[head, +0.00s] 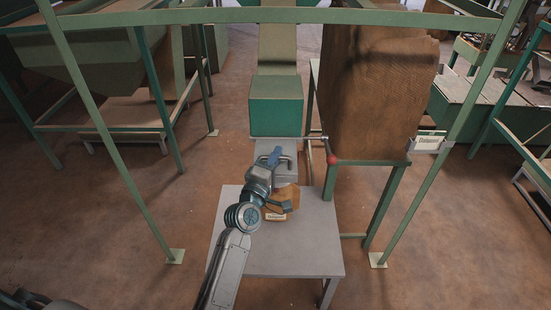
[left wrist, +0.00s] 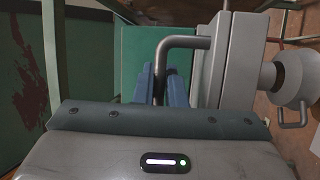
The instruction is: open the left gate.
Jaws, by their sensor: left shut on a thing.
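The gate is a light grey block with a bent metal handle, below the green chute end (head: 275,116) in the middle of the head view. My left gripper (head: 275,156) is at its handle (head: 290,162). In the left wrist view the blue fingers (left wrist: 165,86) are shut on the grey handle (left wrist: 186,42), whose bend shows above them. The grey gate body (left wrist: 238,55) stands just right of the fingers. The finger contact is partly hidden by the gripper's own body. My right gripper is not in view.
A grey table (head: 310,240) stands below, with a brown labelled container (head: 287,194) on it, partly behind my left arm. A large brown hopper (head: 375,95) stands at right, with a red knob (head: 332,160) near its lower left. Green frame legs (head: 112,150) flank the area.

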